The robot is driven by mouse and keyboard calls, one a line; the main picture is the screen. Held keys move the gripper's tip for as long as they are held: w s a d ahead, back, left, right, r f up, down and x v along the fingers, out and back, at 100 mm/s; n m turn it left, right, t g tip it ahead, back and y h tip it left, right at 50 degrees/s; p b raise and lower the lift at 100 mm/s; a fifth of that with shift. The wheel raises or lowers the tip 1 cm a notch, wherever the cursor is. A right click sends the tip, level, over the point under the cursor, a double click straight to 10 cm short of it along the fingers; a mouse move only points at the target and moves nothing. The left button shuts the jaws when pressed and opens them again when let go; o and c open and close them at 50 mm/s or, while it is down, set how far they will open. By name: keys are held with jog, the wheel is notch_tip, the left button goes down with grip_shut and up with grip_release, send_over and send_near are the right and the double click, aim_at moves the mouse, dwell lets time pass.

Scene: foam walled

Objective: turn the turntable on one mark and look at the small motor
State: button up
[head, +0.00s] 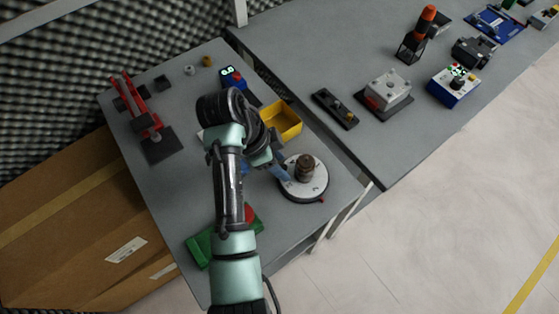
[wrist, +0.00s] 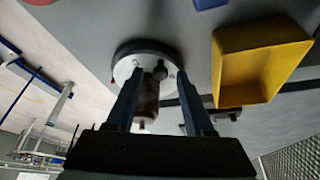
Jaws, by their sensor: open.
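The turntable (head: 318,188) is a round pale disc with a dark rim on the near right part of the grey table. The small motor (head: 305,166), a brown upright cylinder, stands on it near the middle. A small red mark shows at the disc's front edge. My gripper (head: 282,172) is at the disc's left side, partly hidden by my arm. In the wrist view my gripper (wrist: 160,88) is open, its two blue fingers apart. The turntable (wrist: 124,68) and motor (wrist: 148,103) show between and beyond them. I cannot tell whether a finger touches the disc.
A yellow bin (head: 284,121) stands just behind the turntable; it also shows in the wrist view (wrist: 246,92). A red stand (head: 140,108) is at the back left, a green block (head: 199,250) at the front. A second table (head: 310,50) lies across a gap.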

grip_shut()
